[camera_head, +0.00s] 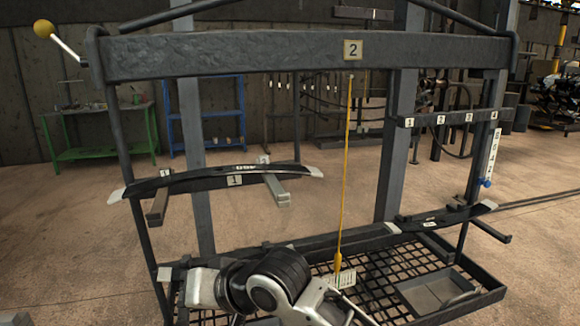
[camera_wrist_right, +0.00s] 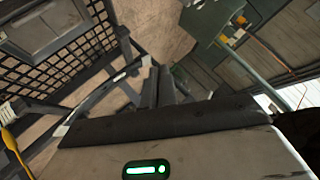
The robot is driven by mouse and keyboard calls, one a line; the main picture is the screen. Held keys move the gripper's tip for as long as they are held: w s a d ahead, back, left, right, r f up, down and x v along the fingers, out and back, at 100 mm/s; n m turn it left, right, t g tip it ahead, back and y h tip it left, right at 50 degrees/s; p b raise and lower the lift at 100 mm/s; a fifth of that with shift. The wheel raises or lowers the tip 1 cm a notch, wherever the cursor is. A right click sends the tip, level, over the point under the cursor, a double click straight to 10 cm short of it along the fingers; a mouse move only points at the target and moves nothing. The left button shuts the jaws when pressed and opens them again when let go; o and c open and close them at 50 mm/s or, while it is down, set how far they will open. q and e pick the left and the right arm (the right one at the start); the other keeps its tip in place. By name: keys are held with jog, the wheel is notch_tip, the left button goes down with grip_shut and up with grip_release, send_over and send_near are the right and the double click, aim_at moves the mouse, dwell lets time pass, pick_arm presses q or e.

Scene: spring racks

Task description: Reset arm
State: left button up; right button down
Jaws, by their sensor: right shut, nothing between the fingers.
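In the right wrist view, my right gripper (camera_wrist_right: 160,72) shows as two dark fingers close together, shut with nothing between them. In the head view, one of my arms, with black and white links, reaches across the bottom centre in front of the rack's mesh base; its fingertips cannot be made out there. My left gripper is not in view.
The dark rack frame's top beam (camera_head: 250,54) carries a tag 2. A yellow cord (camera_head: 346,170) hangs close to my arm. Dark curved bars (camera_head: 215,175) rest on the left and right supports. A tray (camera_head: 435,290) sits at the base's right.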

jog(key=s+d+f+m+t+h, duration=0.1)
jog(key=s+d+f+m+t, duration=0.1)
jog(key=d+f, duration=0.7)
jog(key=s+d+f+m+t+h, duration=0.1)
jog(key=s+d+f+t+h, duration=0.15)
jog(key=d+f, duration=0.7)
jog(key=s+d+f+n+h, duration=0.1)
jog(key=s+d+f+h, duration=0.2)
jog(key=s+d+f, duration=0.6)
jog(key=s+d, duration=0.3)
jog(key=shift+s+d+f+n+h, duration=0.15)
jog(key=shift+s+f+n+h, duration=0.15)
jog(key=shift+s+h, duration=0.1)
